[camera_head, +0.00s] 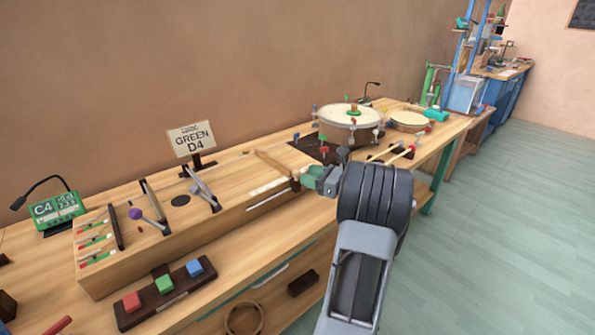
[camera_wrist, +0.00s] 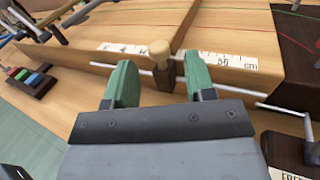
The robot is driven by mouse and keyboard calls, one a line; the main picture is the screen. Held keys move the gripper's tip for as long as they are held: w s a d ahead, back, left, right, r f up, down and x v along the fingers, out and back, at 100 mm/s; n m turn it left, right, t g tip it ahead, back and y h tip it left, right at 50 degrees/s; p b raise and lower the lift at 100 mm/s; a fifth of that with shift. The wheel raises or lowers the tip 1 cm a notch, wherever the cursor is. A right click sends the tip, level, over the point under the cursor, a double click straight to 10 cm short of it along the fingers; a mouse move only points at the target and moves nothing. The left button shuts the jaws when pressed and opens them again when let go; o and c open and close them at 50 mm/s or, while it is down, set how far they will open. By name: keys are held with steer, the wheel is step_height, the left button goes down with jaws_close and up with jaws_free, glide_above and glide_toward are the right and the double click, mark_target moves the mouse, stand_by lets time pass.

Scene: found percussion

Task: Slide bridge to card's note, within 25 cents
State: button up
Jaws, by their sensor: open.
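A card reading GREEN D4 (camera_head: 193,138) stands behind the long wooden string box (camera_head: 215,215). A tuner (camera_head: 56,210) at the left shows C4 and smaller figures too small to read. The bridge (camera_head: 277,165) is a wooden bar across the box near its right end. Its round wooden knob (camera_wrist: 160,50) and dark block (camera_wrist: 164,76) face me at the front edge. My gripper (camera_wrist: 156,82) is open, its green fingers on either side of the block, with a gap showing on both sides. In the head view my gripper (camera_head: 313,178) is at the box's right front corner.
A white ruler strip (camera_wrist: 222,60) runs along the box edge, marked in cm. A rail (camera_head: 269,199) runs along the front. Red, green and blue blocks (camera_head: 164,285) sit on a dark base. Drums (camera_head: 348,122) and mallets stand to the right.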

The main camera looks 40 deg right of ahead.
steer(key=v, duration=0.7)
steer(key=shift+a, duration=0.1)
